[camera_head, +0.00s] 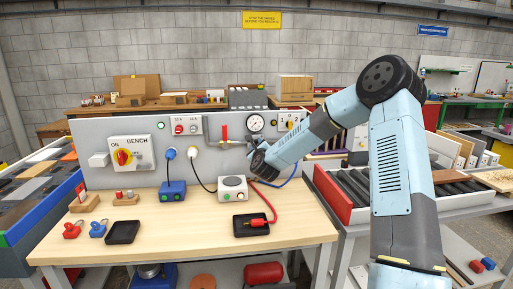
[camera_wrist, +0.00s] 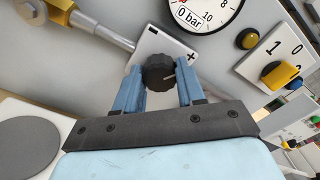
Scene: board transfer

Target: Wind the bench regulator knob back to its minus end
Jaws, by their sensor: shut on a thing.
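The black ribbed regulator knob (camera_wrist: 157,73) sits on a white plate (camera_wrist: 152,42) that carries a minus at its upper left and a plus at its right. A pale mark on the knob points to the right in the wrist view, roughly toward the plus side. My gripper (camera_wrist: 158,80) is shut on the knob, one blue finger on each side. The pressure gauge (camera_wrist: 208,8) above is cut off by the frame; "0 bar" shows on its dial. In the head view my gripper (camera_head: 259,166) is at the panel below the gauge (camera_head: 256,123) and hides the knob.
A yellow switch (camera_wrist: 277,74) is right of the knob, and a metal pipe (camera_wrist: 103,27) runs to its upper left. On the bench stand a white round-topped unit (camera_head: 233,188), a blue box (camera_head: 172,191) and a black tray (camera_head: 251,225) with a red hose.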

